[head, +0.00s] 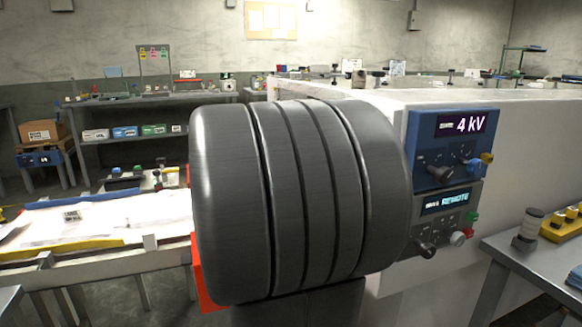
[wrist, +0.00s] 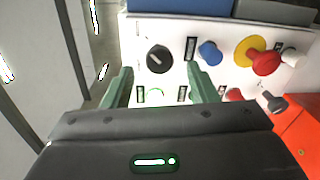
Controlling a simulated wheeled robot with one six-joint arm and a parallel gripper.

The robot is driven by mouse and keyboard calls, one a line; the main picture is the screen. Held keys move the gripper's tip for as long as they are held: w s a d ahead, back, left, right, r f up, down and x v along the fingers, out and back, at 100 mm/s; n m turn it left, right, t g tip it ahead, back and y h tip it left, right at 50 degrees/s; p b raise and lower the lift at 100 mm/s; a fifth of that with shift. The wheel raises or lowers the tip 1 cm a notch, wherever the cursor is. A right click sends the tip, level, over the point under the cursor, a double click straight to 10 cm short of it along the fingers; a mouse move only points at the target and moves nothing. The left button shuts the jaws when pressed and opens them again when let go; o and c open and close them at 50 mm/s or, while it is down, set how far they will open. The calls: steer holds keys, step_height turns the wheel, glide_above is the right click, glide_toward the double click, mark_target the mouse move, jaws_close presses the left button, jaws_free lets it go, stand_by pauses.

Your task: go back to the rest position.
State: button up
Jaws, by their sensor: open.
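My gripper (wrist: 160,92) shows in the wrist view with two green fingers spread apart and nothing between them. It is over a white control panel (wrist: 178,40). A black rotary knob (wrist: 158,58) and a blue knob (wrist: 209,53) lie on the panel beyond the fingertips; I cannot tell whether a finger touches anything. A red knob on a yellow base (wrist: 262,62) sits to the right. In the head view, a large dark grey ribbed part of my arm (head: 300,200) fills the middle and the gripper does not show.
A white cabinet (head: 530,130) carries a blue unit reading 4 kV (head: 452,148) and a grey unit reading REMOTE (head: 440,218). A grey table (head: 540,262) stands at right. A bench with a white sheet (head: 100,220) is at left. An orange-red block (wrist: 300,135) is right of my gripper.

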steer(key=shift+b+x, duration=0.35)
steer(key=shift+x, duration=2.65)
steer(key=shift+a, duration=0.1)
steer(key=p+v, duration=0.2)
steer(key=v, duration=1.2)
steer(key=b+x, duration=0.1)
steer(key=x, duration=1.3)
steer(key=shift+d+b, duration=0.25)
steer(key=shift+b, duration=0.15)
steer(key=shift+a+r+n+p, duration=0.15)
steer(key=shift+r+n+p, duration=0.15)
steer(key=shift+n+p, duration=0.7)
steer(key=n+p, duration=0.5)
steer(key=p, duration=0.2)
steer(key=shift+n+g+p, duration=0.4)
steer(key=n+h+p, duration=0.1)
steer(key=n+p, duration=0.3)
steer(key=n, duration=0.1)
steer(key=shift+w+p, duration=0.1)
steer(key=shift+p, duration=0.3)
steer(key=shift+f+n+p, duration=0.15)
steer(key=shift+n+p, duration=0.55)
steer(key=shift+n, duration=0.7)
